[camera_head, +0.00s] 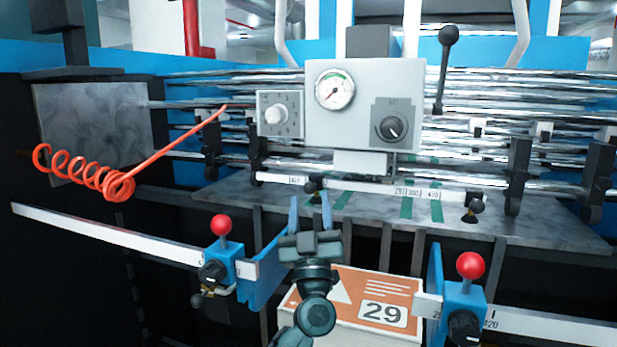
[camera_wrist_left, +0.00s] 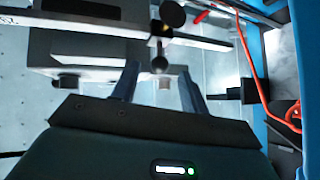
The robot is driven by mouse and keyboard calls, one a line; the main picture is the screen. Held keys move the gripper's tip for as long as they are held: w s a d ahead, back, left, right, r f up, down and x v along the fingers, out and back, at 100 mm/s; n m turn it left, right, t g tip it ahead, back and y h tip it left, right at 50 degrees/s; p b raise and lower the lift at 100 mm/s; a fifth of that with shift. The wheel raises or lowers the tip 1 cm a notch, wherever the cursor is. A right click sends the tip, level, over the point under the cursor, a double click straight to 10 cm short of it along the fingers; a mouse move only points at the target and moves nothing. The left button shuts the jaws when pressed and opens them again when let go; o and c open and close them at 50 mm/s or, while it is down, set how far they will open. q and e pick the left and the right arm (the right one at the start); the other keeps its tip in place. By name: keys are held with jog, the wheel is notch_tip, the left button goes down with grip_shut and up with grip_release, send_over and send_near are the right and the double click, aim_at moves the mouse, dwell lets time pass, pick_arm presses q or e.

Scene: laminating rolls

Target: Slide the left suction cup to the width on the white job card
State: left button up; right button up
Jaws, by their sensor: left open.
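The left suction cup (camera_head: 313,184) is a small dark holder with a black knob, near the left end of a white scale bar (camera_head: 370,188). The right suction cup (camera_head: 474,205) hangs near the bar's right end. My left gripper (camera_head: 310,203) is open, its two blue-grey fingers pointing up just below the left cup. In the left wrist view, a black round knob (camera_wrist_left: 160,65) shows between and beyond the fingertips (camera_wrist_left: 158,82); I cannot tell whether they touch. My right gripper is out of view.
A grey control box (camera_head: 364,105) with gauge and dial stands above the bar. Blue side guides with red knobs (camera_head: 221,225) (camera_head: 470,265) flank my gripper. A coiled orange hose (camera_head: 85,172) hangs at left. Metal rollers (camera_head: 470,85) run behind.

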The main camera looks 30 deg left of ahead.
aim_at(309, 180)
pick_arm(q)
jog(key=x, duration=0.6)
jog(key=shift+p, duration=0.4)
jog(key=shift+c, duration=0.3)
grip_shut()
